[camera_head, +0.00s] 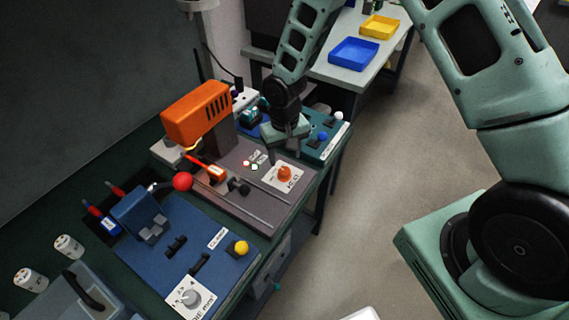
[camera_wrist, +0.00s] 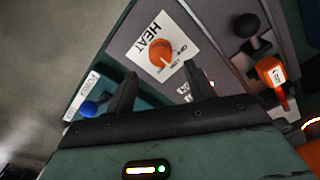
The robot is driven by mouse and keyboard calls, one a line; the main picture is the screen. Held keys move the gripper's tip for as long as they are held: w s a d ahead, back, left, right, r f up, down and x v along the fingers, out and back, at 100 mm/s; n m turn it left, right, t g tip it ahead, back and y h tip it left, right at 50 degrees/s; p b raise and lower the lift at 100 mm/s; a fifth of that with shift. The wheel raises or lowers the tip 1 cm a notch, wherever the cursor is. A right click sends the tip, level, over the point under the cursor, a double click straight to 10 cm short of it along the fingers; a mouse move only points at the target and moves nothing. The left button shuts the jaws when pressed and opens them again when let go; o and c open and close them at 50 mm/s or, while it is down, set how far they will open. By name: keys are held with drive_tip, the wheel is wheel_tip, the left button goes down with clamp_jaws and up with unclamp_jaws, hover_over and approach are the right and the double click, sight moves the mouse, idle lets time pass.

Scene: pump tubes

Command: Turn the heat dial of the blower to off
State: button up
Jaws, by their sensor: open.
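The blower (camera_head: 197,112) has an orange housing on a grey base near the middle of the head view. Its heat dial (camera_head: 285,172) is an orange knob on a white plate marked HEAT, at the base's right end. The dial (camera_wrist: 158,52) is also in the upper middle of the wrist view, with a pale pointer mark. The small setting words beside it are too blurred to read surely. My gripper (camera_head: 286,151) is open, empty and just above the dial. In the wrist view its two fingers point toward the dial, one on each side, apparently not touching it.
A black-knobbed lever (camera_wrist: 247,27) and an orange switch tag (camera_wrist: 271,72) are beside the dial. A teal unit with a blue knob (camera_head: 322,136) is behind. A blue machine with a red ball (camera_head: 182,181) and yellow knob (camera_head: 241,247) is in front.

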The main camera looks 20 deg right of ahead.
sight(285, 170)
drive_tip(key=shift+f+p, duration=0.4)
drive_tip(key=shift+f, duration=2.35)
drive_tip(key=c, duration=1)
